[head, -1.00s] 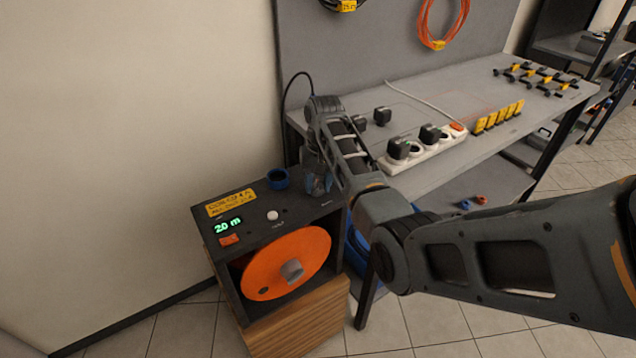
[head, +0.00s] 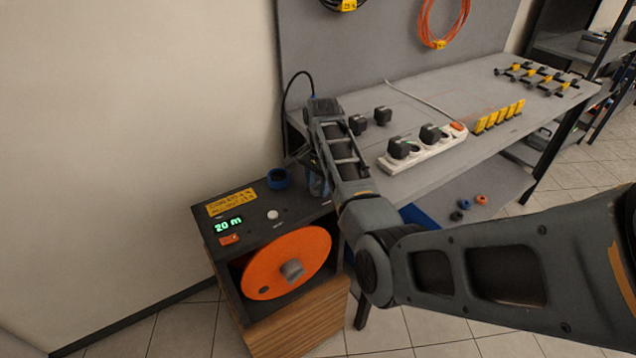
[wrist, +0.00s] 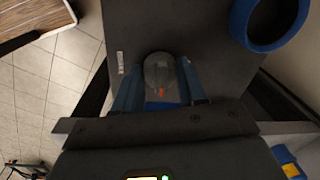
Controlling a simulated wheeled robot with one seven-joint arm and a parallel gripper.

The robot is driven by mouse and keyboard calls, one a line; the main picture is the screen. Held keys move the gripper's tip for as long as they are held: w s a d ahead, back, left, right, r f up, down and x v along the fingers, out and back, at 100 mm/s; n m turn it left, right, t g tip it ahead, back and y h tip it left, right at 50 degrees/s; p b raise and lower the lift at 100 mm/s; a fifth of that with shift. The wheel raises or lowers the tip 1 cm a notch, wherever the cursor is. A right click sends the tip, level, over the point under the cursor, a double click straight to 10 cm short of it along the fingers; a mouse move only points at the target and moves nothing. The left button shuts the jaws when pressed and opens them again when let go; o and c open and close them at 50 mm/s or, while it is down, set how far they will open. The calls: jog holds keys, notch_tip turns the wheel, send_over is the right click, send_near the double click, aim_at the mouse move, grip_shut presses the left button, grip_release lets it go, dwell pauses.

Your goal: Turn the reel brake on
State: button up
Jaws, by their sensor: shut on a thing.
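The reel box (head: 250,225) holds an orange reel (head: 285,262) in its open front. A grey knob with an orange mark (wrist: 158,70) stands on the box's dark top in the wrist view. My gripper (wrist: 160,80) has its two blue fingers shut on this knob, one on each side. In the head view my gripper (head: 318,184) is at the right rear of the box top, and my wrist mostly hides the knob there. The box top also carries a white button (head: 272,214), a red-orange switch (head: 229,239) and a green display (head: 228,224) reading 20 m.
A blue ring (head: 278,178) stands on the box top close to my gripper. The workbench (head: 460,150) on the right carries a white power strip (head: 425,150) and black plugs. A wall is close on the left. Tiled floor (head: 170,325) is open in front.

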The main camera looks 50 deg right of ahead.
aim_at(319, 187)
jog(key=shift+r+m, duration=0.1)
jog(key=shift+m, duration=0.5)
jog(key=o, duration=1.1)
jog(key=shift+c, duration=0.2)
jog(key=shift+s+r+b, duration=0.15)
jog(key=shift+r+b, duration=0.1)
jog(key=shift+r, duration=1.7)
jog(key=shift+s+r+b, duration=0.1)
jog(key=shift+r+b, duration=0.1)
jog(key=shift+r, duration=1.7)
